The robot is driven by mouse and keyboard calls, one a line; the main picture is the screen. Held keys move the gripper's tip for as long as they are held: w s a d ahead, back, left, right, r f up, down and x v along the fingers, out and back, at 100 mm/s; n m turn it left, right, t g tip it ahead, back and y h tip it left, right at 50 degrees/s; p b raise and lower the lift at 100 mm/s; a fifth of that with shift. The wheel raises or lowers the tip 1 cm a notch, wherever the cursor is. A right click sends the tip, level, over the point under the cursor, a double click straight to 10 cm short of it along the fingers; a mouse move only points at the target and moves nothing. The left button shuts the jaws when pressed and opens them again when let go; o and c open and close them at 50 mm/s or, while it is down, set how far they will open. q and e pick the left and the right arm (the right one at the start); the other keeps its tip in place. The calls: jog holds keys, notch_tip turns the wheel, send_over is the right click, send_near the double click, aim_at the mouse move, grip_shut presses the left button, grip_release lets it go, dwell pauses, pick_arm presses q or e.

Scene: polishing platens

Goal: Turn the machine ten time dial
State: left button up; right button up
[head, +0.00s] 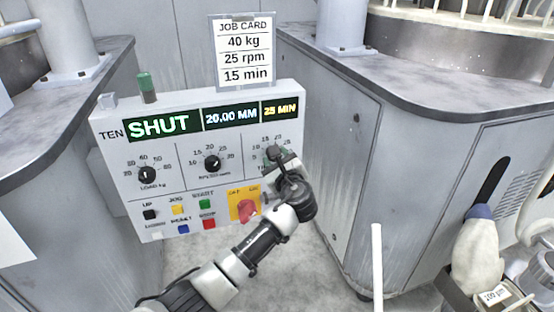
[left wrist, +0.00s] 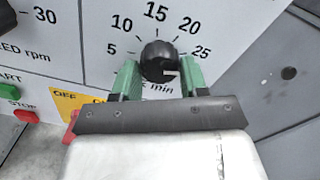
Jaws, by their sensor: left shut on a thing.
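The machine ten panel (head: 122,180) stands upright in the head view, its display reading SHUT, 20.00 MM and 25 MIN. The time dial (head: 273,152) is the rightmost of its three dials, partly hidden by my left gripper (head: 280,163). In the left wrist view the black dial knob (left wrist: 158,58) sits below a scale from 5 to 25 min. The green fingers of my left gripper (left wrist: 158,76) are shut on its two sides. A pale mark shows at the knob's lower right.
A job card (head: 246,50) above the panel reads 40 kg, 25 rpm, 15 min. The load dial (head: 147,175) and rpm dial (head: 212,163) are to the left. Push buttons and a red switch (head: 246,210) on yellow lie below. Grey machine cabinets (head: 335,140) flank the panel.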

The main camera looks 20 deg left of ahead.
jog(key=b+v, duration=0.2)
jog(key=v, duration=0.5)
pick_arm(q)
jog(key=shift+n+b, duration=3.55)
jog(key=shift+n, duration=5.85)
pick_arm(e)
jog(key=w+a+r+t+y, duration=0.3)
jog(key=w+a+r+t, duration=0.2)
jog(key=w+t, duration=0.8)
jog(key=shift+a+r+n+t+y, duration=0.15)
jog(key=shift+r+n+t+y, duration=0.3)
jog(key=shift+r, duration=1.35)
pick_arm(q)
jog(key=o, duration=0.9)
jog(key=shift+r, duration=0.15)
